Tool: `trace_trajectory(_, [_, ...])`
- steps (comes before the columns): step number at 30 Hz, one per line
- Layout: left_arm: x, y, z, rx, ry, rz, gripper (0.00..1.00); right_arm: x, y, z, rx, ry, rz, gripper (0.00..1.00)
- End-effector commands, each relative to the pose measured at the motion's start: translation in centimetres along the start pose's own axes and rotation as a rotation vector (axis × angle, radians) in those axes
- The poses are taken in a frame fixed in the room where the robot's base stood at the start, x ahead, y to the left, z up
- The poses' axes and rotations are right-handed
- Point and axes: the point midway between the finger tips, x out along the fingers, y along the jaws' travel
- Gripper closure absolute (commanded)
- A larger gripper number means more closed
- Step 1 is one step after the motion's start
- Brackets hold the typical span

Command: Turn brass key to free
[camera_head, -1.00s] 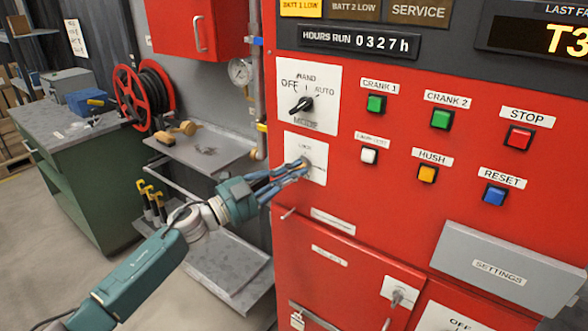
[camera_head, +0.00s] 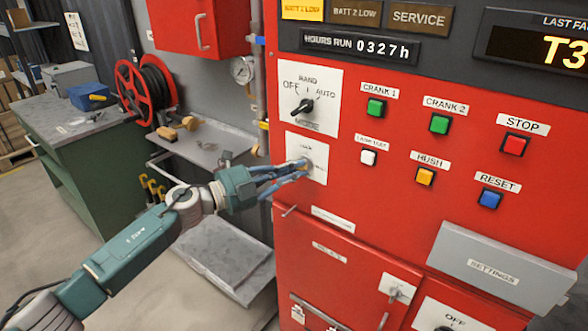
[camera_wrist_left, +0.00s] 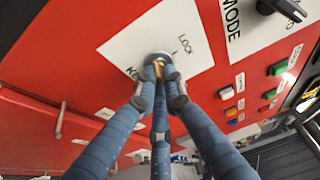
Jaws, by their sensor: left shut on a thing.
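The brass key (camera_wrist_left: 158,66) sits in a round lock on a white plate (camera_wrist_left: 128,49) marked LOCK in the left wrist view. In the head view, the lock plate (camera_head: 318,148) is on the red panel below the mode switch, and the key is mostly hidden by my fingers. My left gripper (camera_head: 303,168) reaches the plate from the left. In the left wrist view its blue fingers (camera_wrist_left: 160,92) are shut around the key. The plate's other lettering is partly covered by a finger. My right gripper is not in view.
The black mode switch (camera_head: 303,107) is just above the lock plate. Crank, lamp test, hush, stop and reset buttons are to the right. A grey settings cover (camera_head: 500,268) juts out at lower right. A metal shelf (camera_head: 200,140) stands left of the panel.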

Motion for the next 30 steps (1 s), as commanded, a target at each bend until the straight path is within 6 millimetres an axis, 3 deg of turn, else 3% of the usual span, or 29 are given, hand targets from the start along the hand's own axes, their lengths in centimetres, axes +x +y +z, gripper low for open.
trace_trajectory(8, [0.1,0.1,-0.3,0.002,0.006,0.001,1.00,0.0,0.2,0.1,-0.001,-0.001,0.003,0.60])
trace_trajectory(9, [0.1,0.1,-0.3,0.002,0.006,0.001,0.87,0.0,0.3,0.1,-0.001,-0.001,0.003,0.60])
trace_trajectory(12, [0.1,0.1,-0.2,0.001,0.005,0.001,0.72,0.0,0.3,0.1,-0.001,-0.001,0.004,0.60])
trace_trajectory(23, [-0.5,0.1,-0.1,0.000,0.001,0.002,0.72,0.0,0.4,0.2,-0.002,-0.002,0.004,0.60])
trace_trajectory(30, [-4.8,0.2,0.0,0.001,-0.001,0.004,0.72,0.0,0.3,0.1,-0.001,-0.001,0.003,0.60])
